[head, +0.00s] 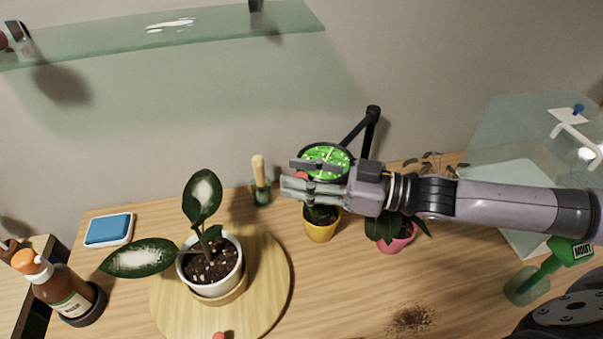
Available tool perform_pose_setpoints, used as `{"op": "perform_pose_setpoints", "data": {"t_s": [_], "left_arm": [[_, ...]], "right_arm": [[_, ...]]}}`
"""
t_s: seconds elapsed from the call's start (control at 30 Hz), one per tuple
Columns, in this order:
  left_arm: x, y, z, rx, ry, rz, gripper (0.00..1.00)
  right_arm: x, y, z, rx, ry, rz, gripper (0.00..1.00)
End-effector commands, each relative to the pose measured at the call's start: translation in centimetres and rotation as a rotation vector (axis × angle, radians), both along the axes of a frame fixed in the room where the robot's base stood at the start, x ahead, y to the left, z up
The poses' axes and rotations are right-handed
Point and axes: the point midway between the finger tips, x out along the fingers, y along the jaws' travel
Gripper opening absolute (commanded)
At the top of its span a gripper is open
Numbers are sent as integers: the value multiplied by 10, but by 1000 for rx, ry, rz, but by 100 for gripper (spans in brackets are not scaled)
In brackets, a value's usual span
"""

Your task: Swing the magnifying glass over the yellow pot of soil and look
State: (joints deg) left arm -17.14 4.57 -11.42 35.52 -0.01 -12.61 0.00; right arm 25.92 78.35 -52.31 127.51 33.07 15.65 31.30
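The magnifying glass (340,151) has a round dark rim and a black jointed arm standing at the back. Its lens shows bright green with pale marks. The yellow pot (321,232) stands on the table just below the lens in the head view; my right gripper covers its upper part, and its soil is mostly hidden. My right gripper (291,178) reaches in from the right, in front of the lens's lower edge. My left gripper is out of view.
A white pot (230,278) with a large-leaved plant stands on a round wooden board (272,295). A pink pot (398,240) is right of the yellow pot. A brown bottle (62,290), blue pad (108,229) and green moisture meter (567,252) stand farther out. Spilled soil lies at front.

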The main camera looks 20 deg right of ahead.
Motion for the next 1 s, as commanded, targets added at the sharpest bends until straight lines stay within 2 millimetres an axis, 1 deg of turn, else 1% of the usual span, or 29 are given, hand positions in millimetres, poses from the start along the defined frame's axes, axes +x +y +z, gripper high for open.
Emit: {"op": "perform_pose_setpoints", "data": {"t_s": [0.13,0.27,0.7,0.83,1.0], "left_arm": [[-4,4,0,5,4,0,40],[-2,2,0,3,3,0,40],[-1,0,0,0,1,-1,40],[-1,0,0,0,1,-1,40],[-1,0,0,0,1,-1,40]], "right_arm": [[-1,-2,-1,-1,2,-1,37],[-7,-12,-2,-4,4,-2,37],[-48,-73,-2,-7,4,-2,37],[-58,-88,-1,-6,2,-2,37],[-65,-98,-1,-1,2,0,37]]}}
